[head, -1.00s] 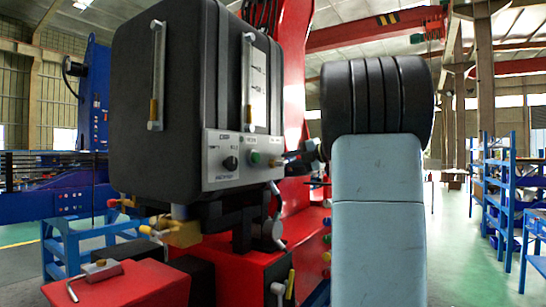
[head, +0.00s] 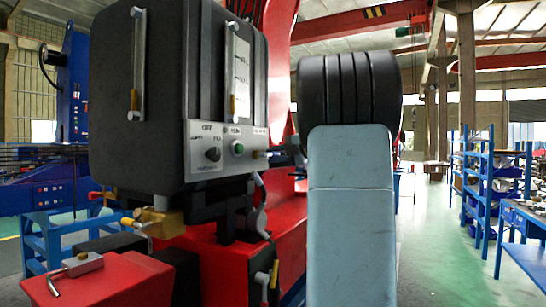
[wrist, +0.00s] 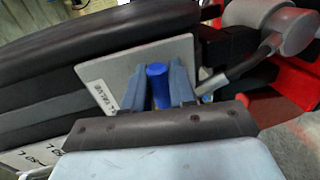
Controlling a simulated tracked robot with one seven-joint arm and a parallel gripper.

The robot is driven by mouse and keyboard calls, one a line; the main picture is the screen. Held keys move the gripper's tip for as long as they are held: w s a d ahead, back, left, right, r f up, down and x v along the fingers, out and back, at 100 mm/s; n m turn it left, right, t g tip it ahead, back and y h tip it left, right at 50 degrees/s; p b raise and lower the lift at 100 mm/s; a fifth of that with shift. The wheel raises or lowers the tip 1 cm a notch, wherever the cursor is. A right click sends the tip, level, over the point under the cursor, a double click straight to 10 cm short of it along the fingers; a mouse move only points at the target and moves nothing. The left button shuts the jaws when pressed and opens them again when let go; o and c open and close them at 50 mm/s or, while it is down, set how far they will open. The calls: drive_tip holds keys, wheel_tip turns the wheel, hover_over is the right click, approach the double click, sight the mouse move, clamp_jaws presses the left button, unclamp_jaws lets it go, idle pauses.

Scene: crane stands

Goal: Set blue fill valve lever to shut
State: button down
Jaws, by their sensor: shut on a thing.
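The blue fill valve lever (wrist: 159,88) shows in the wrist view as a short, rounded blue handle in front of a light plate (wrist: 118,90). Part of the word "VALVE" can be read on the plate. My gripper (wrist: 158,70) is shut on the lever, with one blue-grey finger on each side of it. In the head view my blue-grey arm (head: 350,215) with its black ribbed joint hides the gripper, the lever and the plate. How far the lever is turned cannot be told.
A large black tank (head: 140,90) with sight gauges and a switch panel (head: 228,150) stands left of my arm. A yellow valve (head: 160,222) sits below it. A red block with a hex key (head: 95,280) is front left. Blue shelves (head: 480,185) stand right beyond open green floor.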

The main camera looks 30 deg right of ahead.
drive_tip(key=c, duration=1.1)
unclamp_jaws()
drive_tip(key=shift+d+f, duration=0.15)
drive_tip(key=shift+f, duration=0.1)
drive_tip(key=shift+o, duration=0.2)
drive_tip(key=shift+r, duration=0.1)
drive_tip(key=shift+s, duration=0.15)
drive_tip(key=v, duration=1.3)
drive_tip(key=shift+s, duration=0.2)
drive_tip(key=shift+d, duration=0.1)
